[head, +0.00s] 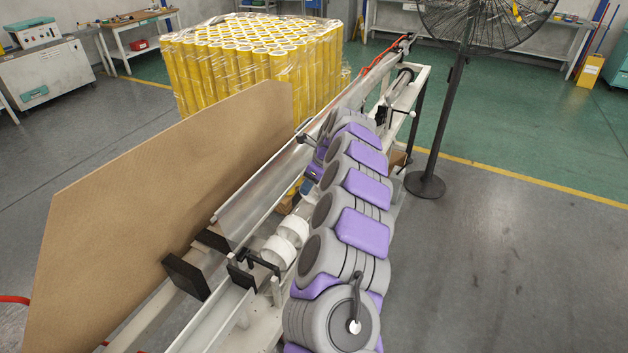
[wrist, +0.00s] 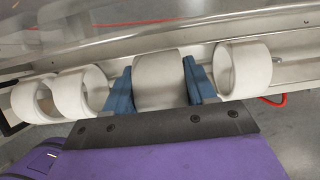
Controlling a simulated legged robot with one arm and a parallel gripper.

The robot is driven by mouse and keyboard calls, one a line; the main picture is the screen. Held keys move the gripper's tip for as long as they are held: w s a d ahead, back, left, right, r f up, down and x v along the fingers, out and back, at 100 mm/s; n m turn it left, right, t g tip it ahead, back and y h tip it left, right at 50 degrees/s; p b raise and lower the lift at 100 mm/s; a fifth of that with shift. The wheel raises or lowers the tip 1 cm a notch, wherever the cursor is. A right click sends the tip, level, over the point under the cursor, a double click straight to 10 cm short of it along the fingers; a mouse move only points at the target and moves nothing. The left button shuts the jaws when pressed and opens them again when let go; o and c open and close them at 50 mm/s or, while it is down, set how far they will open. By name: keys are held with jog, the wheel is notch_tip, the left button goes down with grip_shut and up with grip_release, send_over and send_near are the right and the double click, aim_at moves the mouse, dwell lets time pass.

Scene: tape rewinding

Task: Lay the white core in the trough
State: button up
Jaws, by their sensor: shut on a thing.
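My gripper (wrist: 160,86) has its two blue fingers on either side of a white core (wrist: 159,74) in the wrist view, shut on it. This core is in line with the other white cores along a pale rail (wrist: 300,72), close to it; I cannot tell if it touches. In the head view my arm mostly hides my gripper and this core. The trough (head: 262,186) is a long shiny metal channel left of my arm in the head view. In the wrist view a shiny metal surface (wrist: 150,28) runs above the cores.
Two white cores (head: 285,240) sit left of my arm. Another core (wrist: 243,69) is close to the right finger. A large brown board (head: 150,200) stands left of the trough. Wrapped yellow tubes (head: 250,65) stand behind, and a black fan (head: 445,100) stands right.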

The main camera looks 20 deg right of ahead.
aim_at(310, 195)
jog(key=shift+a+f, duration=0.3)
jog(key=shift+f, duration=0.25)
jog(key=shift+a+f, duration=0.3)
jog(key=shift+f, duration=0.25)
jog(key=shift+d+f+p, duration=0.2)
jog(key=shift+d+f, duration=0.25)
jog(key=shift+f, duration=0.2)
jog(key=shift+d+f+p, duration=0.15)
jog(key=shift+d+f, duration=0.3)
jog(key=shift+f, duration=0.2)
jog(key=shift+a, duration=0.45)
jog(key=o, duration=0.7)
jog(key=shift+a+r, duration=0.1)
jog(key=shift+a, duration=0.15)
jog(key=shift+o, duration=1.3)
jog(key=shift+d, duration=0.15)
jog(key=shift+o, duration=0.3)
jog(key=shift+d, duration=0.45)
jog(key=shift+s+r, duration=0.1)
jog(key=shift+r, duration=0.35)
jog(key=p+v, duration=0.3)
jog(key=v, duration=1.3)
